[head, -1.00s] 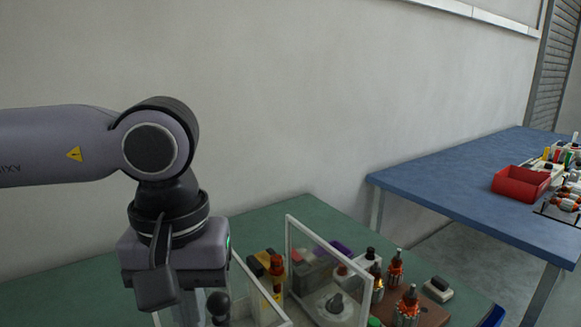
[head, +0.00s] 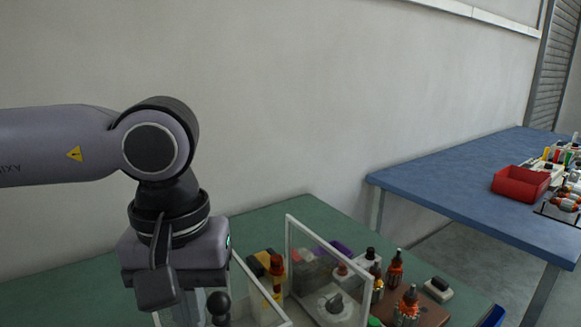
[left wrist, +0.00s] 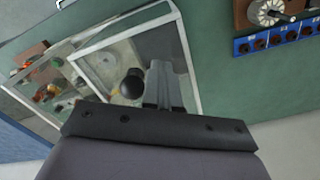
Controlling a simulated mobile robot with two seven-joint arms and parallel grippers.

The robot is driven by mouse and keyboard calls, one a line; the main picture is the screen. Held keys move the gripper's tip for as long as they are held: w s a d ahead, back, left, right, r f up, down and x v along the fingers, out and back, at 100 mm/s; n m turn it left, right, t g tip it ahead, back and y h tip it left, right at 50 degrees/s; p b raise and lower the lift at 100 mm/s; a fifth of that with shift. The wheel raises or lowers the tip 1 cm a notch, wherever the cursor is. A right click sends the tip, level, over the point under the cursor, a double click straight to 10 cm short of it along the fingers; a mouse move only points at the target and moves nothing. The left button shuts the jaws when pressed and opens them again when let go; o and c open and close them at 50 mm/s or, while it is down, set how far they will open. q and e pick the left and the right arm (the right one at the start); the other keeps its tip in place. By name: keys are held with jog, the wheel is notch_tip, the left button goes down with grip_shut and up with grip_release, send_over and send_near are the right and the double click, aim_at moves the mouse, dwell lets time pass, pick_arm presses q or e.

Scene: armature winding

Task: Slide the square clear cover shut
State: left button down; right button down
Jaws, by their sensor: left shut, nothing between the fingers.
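The square clear cover (left wrist: 112,58) has a white frame and a round black knob (left wrist: 132,83). The knob also shows near the bottom edge of the head view (head: 219,304). My left gripper (left wrist: 162,72) points down over the cover, its closed fingers just beside the knob with nothing between them. I cannot tell whether the fingers touch the knob or the frame. In the head view my gripper body hides part of the cover, and the picture's bottom edge cuts it off. My right gripper is in neither view.
A white-framed clear panel (head: 304,245) stands upright right of the knob. A blue table (head: 450,195) with a red bin (head: 520,184) stands further right.

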pick_arm(q)
jog(key=shift+w+d, duration=0.1)
jog(key=shift+d, duration=0.05)
dwell(0.4)
jog(key=shift+w+d+p, duration=0.4)
jog(key=shift+w+d, duration=0.35)
jog(key=shift+d, duration=0.35)
jog(key=shift+w+d+p, duration=0.4)
jog(key=shift+w+d, duration=0.35)
jog(key=shift+d, duration=0.35)
jog(key=shift+w+d+p, duration=1.4)
jog(key=shift+w+d, duration=0.45)
jog(key=shift+d, duration=0.95)
notch_tip(320, 180, up, 8)
jog(key=f+p, duration=0.1)
jog(key=p, duration=0.2)
send_over(241, 310)
jog(key=w+d, duration=0.3)
jog(key=d, duration=0.1)
jog(key=shift+s+r, duration=0.15)
jog(key=shift+r, duration=0.1)
